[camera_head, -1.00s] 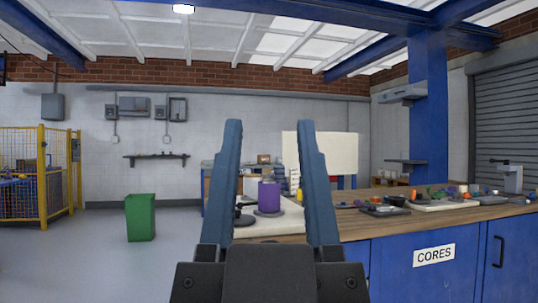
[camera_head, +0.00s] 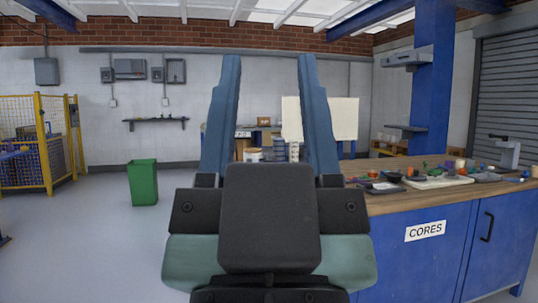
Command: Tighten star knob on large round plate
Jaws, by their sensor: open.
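My gripper (camera_head: 268,62) stands upright in the middle of the head view, its two long blue fingers well apart with nothing between them. Its dark body covers the near left part of the workbench (camera_head: 420,197). I cannot make out the star knob or the large round plate; that stretch of bench is hidden behind the gripper.
Several small parts and a pale board (camera_head: 438,183) lie on the bench's right side. The bench has blue cabinets labelled CORES (camera_head: 425,231). A green bin (camera_head: 143,182) and a yellow cage (camera_head: 28,150) stand left. The floor between is clear.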

